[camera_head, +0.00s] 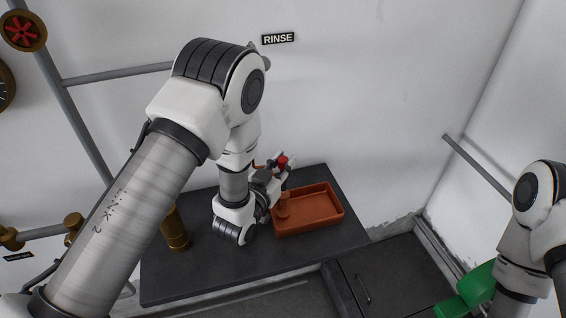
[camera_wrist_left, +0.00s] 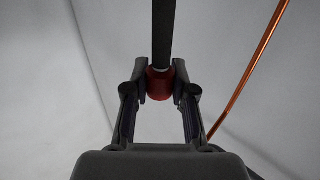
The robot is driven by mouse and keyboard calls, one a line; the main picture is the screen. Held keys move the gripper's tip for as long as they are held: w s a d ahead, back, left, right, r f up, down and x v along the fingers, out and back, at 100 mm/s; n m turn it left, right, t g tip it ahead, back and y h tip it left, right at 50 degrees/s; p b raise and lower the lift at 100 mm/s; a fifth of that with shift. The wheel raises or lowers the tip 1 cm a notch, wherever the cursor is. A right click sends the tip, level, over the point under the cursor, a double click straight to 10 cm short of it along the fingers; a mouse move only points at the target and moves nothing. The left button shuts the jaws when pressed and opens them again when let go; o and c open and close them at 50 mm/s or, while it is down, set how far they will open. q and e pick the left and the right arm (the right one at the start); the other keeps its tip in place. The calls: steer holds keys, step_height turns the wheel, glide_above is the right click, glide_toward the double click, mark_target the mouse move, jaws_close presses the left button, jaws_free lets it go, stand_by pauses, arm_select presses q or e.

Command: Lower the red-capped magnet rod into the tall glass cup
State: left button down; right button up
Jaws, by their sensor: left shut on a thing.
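My left gripper (camera_head: 280,168) is above the left part of the orange tray and is shut on the red cap (camera_head: 283,161) of the magnet rod. In the left wrist view the red cap (camera_wrist_left: 160,86) sits between the two fingertips (camera_wrist_left: 160,92), and the dark rod (camera_wrist_left: 162,35) runs out beyond it. In the head view the rod is mostly hidden by the gripper. A small upright, see-through-looking shape (camera_head: 283,208) stands in the tray below the gripper; it seems to be the glass cup, but its rim is unclear. My right gripper is out of view.
The orange tray (camera_head: 338,208) lies on a dark counter (camera_head: 205,275). A brass cylinder (camera_head: 175,231) stands left of my left wrist. A RINSE sign (camera_head: 278,38) is on the wall. A green object (camera_head: 476,287) is at lower right. A copper line (camera_wrist_left: 250,65) shows in the wrist view.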

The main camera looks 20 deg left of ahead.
mark_target(283, 191)
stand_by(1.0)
arm_select(q)
steer(key=shift+f+b, duration=3.35)
steer(key=shift+f, duration=0.3)
steer(key=shift+r+p, duration=2.3)
steer(key=shift+r, duration=1.1)
steer(key=shift+b, duration=0.4)
steer(key=shift+f+b, duration=0.3)
steer(key=shift+f, duration=0.05)
